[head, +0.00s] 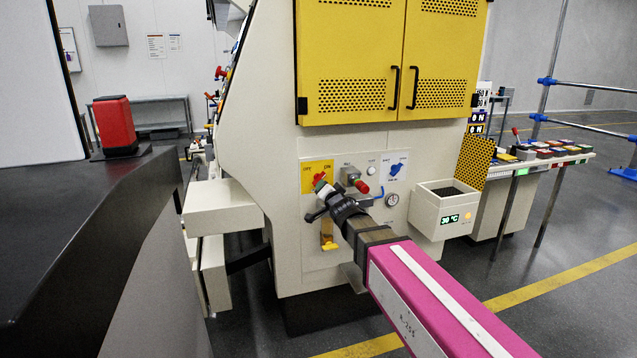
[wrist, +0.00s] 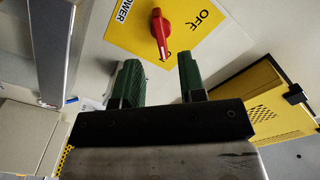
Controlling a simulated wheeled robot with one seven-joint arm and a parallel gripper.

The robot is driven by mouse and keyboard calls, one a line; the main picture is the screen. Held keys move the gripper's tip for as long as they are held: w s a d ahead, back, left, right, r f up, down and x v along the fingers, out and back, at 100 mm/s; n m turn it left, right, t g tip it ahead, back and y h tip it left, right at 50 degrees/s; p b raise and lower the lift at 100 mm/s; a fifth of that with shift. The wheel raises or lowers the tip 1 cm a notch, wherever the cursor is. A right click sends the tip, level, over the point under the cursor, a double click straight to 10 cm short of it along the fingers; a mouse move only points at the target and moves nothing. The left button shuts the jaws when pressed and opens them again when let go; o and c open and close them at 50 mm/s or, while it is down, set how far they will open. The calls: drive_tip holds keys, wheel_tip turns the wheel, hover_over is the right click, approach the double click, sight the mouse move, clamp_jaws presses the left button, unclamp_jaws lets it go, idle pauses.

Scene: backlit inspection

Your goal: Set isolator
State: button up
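The isolator is a red rotary knob (wrist: 160,34) on a yellow plate (wrist: 132,38) lettered OFF and POWER in the wrist view. In the head view the yellow plate (head: 308,170) shows OFF and ON on the cream machine's front, and my gripper hides much of the knob. My gripper (wrist: 159,66) is open and empty. Its two green fingers stand on either side of the knob's lower end in the wrist view, and clear gaps show between knob and fingers. In the head view my gripper (head: 320,188) is close in front of the plate.
Beside the plate are a red-tipped lever (head: 361,186), a blue switch (head: 396,169) and a round gauge (head: 392,200). A cream bin (head: 431,221) with a display juts out at right. Yellow doors (head: 350,60) are above. A dark counter (head: 70,230) with a red block (head: 114,124) stands left.

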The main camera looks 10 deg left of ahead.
sight(318, 179)
drive_tip(key=x, duration=0.8)
clamp_jaws()
